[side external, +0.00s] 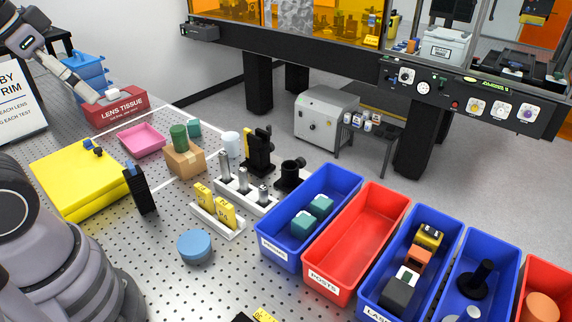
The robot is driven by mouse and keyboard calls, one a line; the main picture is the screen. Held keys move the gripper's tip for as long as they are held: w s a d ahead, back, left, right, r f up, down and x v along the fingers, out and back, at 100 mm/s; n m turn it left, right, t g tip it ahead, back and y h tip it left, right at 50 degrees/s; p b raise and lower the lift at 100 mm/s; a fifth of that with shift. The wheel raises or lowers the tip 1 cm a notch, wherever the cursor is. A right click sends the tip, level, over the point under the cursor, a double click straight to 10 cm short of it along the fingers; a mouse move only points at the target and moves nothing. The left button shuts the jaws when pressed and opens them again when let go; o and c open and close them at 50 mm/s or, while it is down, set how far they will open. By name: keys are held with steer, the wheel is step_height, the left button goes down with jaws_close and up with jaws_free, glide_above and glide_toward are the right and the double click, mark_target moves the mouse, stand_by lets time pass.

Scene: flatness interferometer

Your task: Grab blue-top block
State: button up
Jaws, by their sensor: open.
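A tall black block (141,192) with a blue patch at its top stands upright on the perforated table, just right of the yellow slab. It looks like the blue-top block. Nothing touches it from above. My own arm fills the lower left of the side external view, left of the block. I cannot make out my gripper in this view. A small dark and blue piece (93,148) lies on the yellow slab (70,190). It is too small to tell what it is.
A blue disc (195,246) lies in front. A white rack (243,192) and a holder with yellow pieces (216,208) stand right of the block. A pink tray (142,140) and cardboard box (185,160) are behind. Blue and red bins (340,265) line the right.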

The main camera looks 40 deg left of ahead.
steer(key=shift+o, duration=0.3)
steer(key=shift+f, duration=0.1)
stand_by(0.4)
steer(key=w+a+f+m+g+y, duration=0.2)
steer(key=w+f+g+y, duration=0.15)
steer(key=f+g, duration=0.4)
steer(key=m+t+y, duration=0.5)
steer(key=m+y, duration=0.9)
steer(key=m, duration=0.4)
glide_toward(139, 185)
steer(key=shift+s+d, duration=0.6)
steer(key=shift+d, duration=0.05)
steer(key=shift+a, duration=0.35)
steer(key=a, duration=0.2)
steer(key=w+a, duration=0.1)
steer(key=a, duration=0.4)
steer(key=shift+w+a, duration=0.1)
steer(key=shift+w, duration=0.15)
steer(key=shift+w+a, duration=0.3)
steer(key=shift+a, duration=0.6)
steer(key=shift+w+a, duration=0.3)
steer(key=shift+a, duration=0.6)
steer(key=shift+w+a, duration=0.25)
steer(key=shift+a, duration=0.65)
